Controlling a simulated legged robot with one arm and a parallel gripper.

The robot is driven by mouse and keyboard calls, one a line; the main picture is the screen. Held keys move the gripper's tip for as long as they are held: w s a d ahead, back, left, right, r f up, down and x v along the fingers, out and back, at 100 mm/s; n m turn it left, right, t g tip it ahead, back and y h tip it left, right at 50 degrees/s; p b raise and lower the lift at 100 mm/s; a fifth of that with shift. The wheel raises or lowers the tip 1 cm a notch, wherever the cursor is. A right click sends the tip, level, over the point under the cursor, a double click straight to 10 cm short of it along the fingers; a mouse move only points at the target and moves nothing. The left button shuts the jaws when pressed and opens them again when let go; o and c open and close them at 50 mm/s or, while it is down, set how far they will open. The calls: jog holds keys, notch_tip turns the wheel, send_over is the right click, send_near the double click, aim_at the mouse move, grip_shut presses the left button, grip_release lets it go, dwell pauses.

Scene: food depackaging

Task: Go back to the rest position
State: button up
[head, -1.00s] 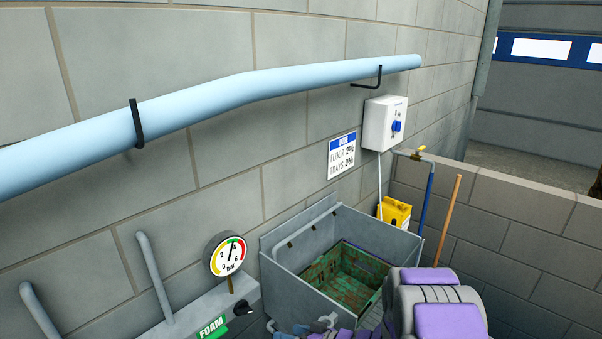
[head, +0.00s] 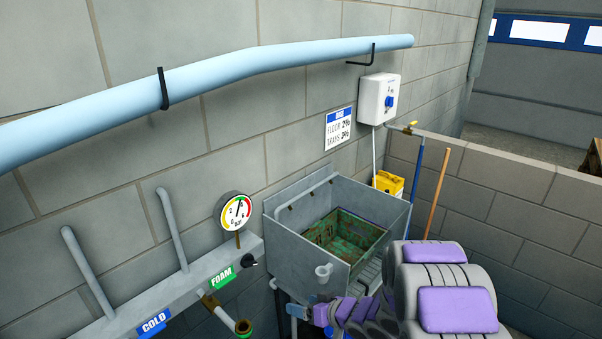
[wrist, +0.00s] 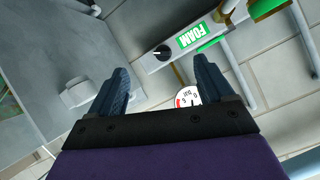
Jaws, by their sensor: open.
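My gripper (wrist: 162,80) is open and empty in the wrist view, its two dark blue fingers apart. Between and beyond them are the black knob (wrist: 161,53), the green FOAM label (wrist: 194,37) and part of the pressure gauge (wrist: 188,96). In the head view my purple and grey arm reaches in from the lower right, and its far end is low, in front of the sink (head: 300,252). The fingers are small and partly hidden there.
A green, dirty tray (head: 345,240) lies in the sink. Left of it, a wall rail carries the gauge (head: 233,211), FOAM and COLD (head: 153,322) labels and upright pipes. A yellow canister (head: 388,184) and a broom handle (head: 437,192) stand behind right.

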jog(key=s+d+r+m+h, duration=0.1)
jog(key=s+d+r+h, duration=0.1)
jog(key=d+r+h, duration=0.3)
jog(key=s+d+r+m+g+h+b, duration=0.1)
jog(key=s+d+r+h, duration=0.15)
jog(key=d, duration=0.45)
jog(key=s+d+r+m+h, duration=0.2)
jog(key=s+d+r+h, duration=0.15)
jog(key=d, duration=0.35)
jog(key=s+a+r+g, duration=0.1)
jog(key=s+a+g, duration=0.1)
jog(key=s, duration=0.8)
jog(key=s+a+r+m+g+y, duration=0.1)
jog(key=s+a+r+g, duration=0.1)
jog(key=s, duration=0.9)
jog(key=s+a+r+g+b, duration=0.1)
jog(key=s+g, duration=0.3)
jog(key=s, duration=0.7)
jog(key=shift+a+r+g, duration=0.3)
jog(key=shift+a+r, duration=0.35)
jog(key=shift+a, duration=0.05)
